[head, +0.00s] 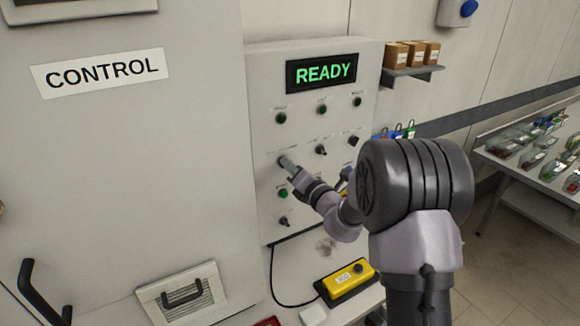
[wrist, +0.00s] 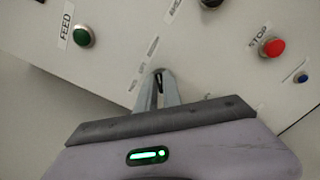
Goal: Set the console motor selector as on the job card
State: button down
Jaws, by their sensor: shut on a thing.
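The console panel (head: 263,90) has a lit green READY display (head: 321,73). My gripper (head: 285,162) is at the panel's left column, its fingers closed around a selector knob. The wrist view also shows my gripper (wrist: 159,80) against the panel, with a sliver of dark knob between the fingertips. The fingers hide most of that knob, so its pointing direction cannot be told. The small labels beside it are too blurred to read. Two other dark selectors, one upper middle (head: 321,150) and one upper right (head: 354,140), are free. I cannot make out a job card.
A green FEED button (wrist: 83,36) and a red STOP button (wrist: 271,46) flank my gripper. Another selector (head: 284,222) sits below. A yellow box (head: 348,279) lies on the ledge under the panel.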

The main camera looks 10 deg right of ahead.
jog(key=shift+a+n+b, duration=0.2)
jog(key=shift+n+b, duration=1.3)
jog(key=shift+n, duration=3)
jog(key=c, duration=1.5)
grip_release()
jog(key=shift+r, duration=0.1)
jog(key=shift+s, duration=0.1)
jog(key=p+v, duration=0.2)
jog(key=v, duration=1.5)
jog(key=shift+s, duration=0.15)
